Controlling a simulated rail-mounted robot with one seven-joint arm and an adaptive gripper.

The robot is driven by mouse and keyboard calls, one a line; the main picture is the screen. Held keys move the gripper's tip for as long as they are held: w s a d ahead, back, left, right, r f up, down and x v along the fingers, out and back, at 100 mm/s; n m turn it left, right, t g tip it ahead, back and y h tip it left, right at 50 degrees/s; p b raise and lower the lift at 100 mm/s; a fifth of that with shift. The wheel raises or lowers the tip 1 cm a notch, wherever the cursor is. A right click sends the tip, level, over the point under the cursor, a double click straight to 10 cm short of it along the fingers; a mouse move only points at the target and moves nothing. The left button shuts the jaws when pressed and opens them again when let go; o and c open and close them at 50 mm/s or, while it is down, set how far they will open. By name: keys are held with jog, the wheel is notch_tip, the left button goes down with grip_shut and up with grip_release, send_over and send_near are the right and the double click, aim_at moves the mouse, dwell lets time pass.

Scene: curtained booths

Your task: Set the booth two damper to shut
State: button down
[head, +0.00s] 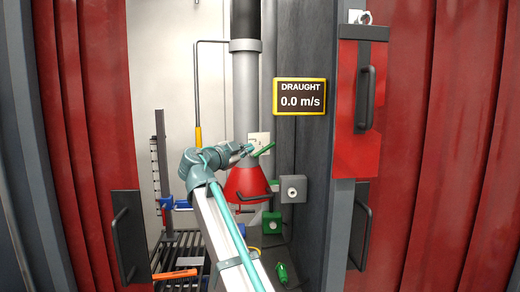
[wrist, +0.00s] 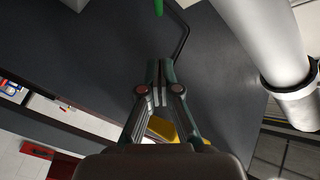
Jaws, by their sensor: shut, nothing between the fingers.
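The grey duct (head: 246,95) runs down to a red hood (head: 246,181). A small cream plate (head: 258,138) with dark marks sits at the duct, and a bright green lever-like part (head: 265,150) slants up to the right just below it. This looks like the damper, but its setting is too small to read. My gripper (head: 247,150) is beside this green part; I cannot tell whether they touch. In the wrist view my gripper (wrist: 160,62) is shut and empty over a dark grey surface. A light grey pipe (wrist: 265,40) stands to its right.
A display (head: 300,96) reads DRAUGHT 0.0 m/s. A grey box with a round knob (head: 293,189) is right of the hood. Red curtains (head: 455,150) and dark posts flank the opening. A slatted bench with an orange-handled tool (head: 175,274) is low left. A green object (head: 282,273) lies low right.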

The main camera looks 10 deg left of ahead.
jog(key=p, duration=0.3)
send_near(268, 146)
jog(key=w+d+r, duration=0.2)
jog(key=d+r, duration=0.1)
jog(key=d, duration=0.1)
jog(key=shift+w+a+f+p, duration=0.15)
jog(key=shift+w+f+p, duration=0.3)
jog(key=shift+w+f, duration=0.35)
jog(key=shift+w+a+f+p, duration=0.15)
jog(key=shift+w+f+p, duration=0.4)
jog(key=shift+w, duration=0.4)
jog(key=shift+a+f+b, duration=0.1)
jog(key=shift+a+b, duration=0.05)
jog(key=shift+b, duration=0.3)
